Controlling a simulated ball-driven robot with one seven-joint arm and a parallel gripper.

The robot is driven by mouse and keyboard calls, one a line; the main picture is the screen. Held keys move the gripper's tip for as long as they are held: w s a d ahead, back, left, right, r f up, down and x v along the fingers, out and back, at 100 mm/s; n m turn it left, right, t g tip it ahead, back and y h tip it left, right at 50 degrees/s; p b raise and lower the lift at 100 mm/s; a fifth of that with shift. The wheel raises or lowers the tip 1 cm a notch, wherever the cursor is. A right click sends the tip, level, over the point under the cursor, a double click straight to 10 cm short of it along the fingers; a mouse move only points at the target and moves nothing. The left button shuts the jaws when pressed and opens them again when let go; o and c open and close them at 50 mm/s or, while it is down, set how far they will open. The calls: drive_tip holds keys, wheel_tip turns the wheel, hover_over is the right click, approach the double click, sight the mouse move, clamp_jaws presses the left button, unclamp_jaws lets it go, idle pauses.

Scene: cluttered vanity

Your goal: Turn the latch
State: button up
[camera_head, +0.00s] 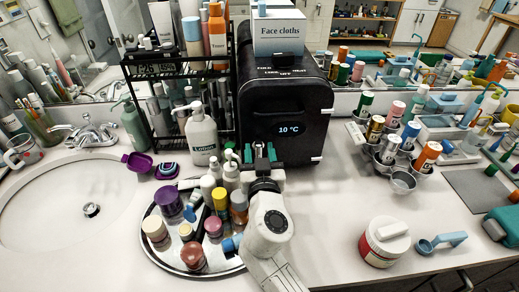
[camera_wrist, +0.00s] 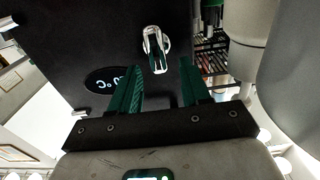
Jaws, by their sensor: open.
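The latch (camera_wrist: 157,48) is a small silver metal loop on the dark front of a black box (camera_head: 285,105) with a lit "10 °C" display. In the wrist view it lies between the lines of my two green fingers, just beyond their tips. My gripper (camera_head: 261,152) is open and empty, close in front of the box's lower left front; it also shows in the wrist view (camera_wrist: 158,68). I cannot tell whether a finger touches the box. The latch cannot be made out in the head view, where my gripper is in front of that area.
A round tray (camera_head: 233,270) crowded with bottles and jars stands left of my arm. A lotion bottle (camera_head: 202,136) and a black rack (camera_head: 131,88) stand left of the box. A face-cloths box (camera_head: 280,33) sits on top. The counter right of my arm has free room before a red-and-white jar (camera_head: 383,242).

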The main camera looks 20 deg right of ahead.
drive_tip(key=shift+w, duration=0.15)
drive_tip(key=shift+c, duration=0.2)
clamp_jaws()
idle(0.3)
drive_tip(key=shift+a+f+n+b, duration=0.15)
drive_tip(key=shift+n+b, duration=0.5)
drive_tip(key=shift+n, duration=0.35)
drive_tip(key=shift+w+a+n+b, duration=0.1)
drive_tip(key=shift+n+b, duration=0.1)
drive_tip(key=shift+n, duration=0.45)
drive_tip(key=shift+a+n+b, duration=0.1)
drive_tip(key=shift+n+b, duration=0.05)
drive_tip(key=shift+n, duration=0.5)
drive_tip(key=shift+o, duration=0.2)
unclamp_jaws()
